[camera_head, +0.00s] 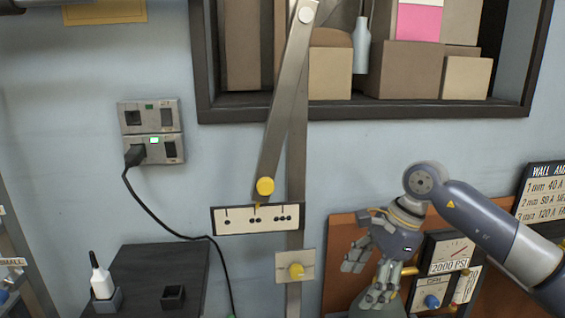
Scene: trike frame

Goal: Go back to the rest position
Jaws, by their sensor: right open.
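My right gripper (362,281) hangs at the lower right, at the end of my right arm, which comes in from the right edge. Its fingers are spread apart with nothing between them. It is in front of the brown panel (340,235), left of the gauge marked 2000 PSI (450,254). I cannot tell whether it touches the panel. My left gripper does not show in this view.
A metal lever (280,125) with a yellow knob hangs on the wall above a dotted plate (230,221). A shelf of boxes (408,72) is above. A black cable (160,214) runs from the wall socket. A dark table (140,278) holds a white bottle (101,279).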

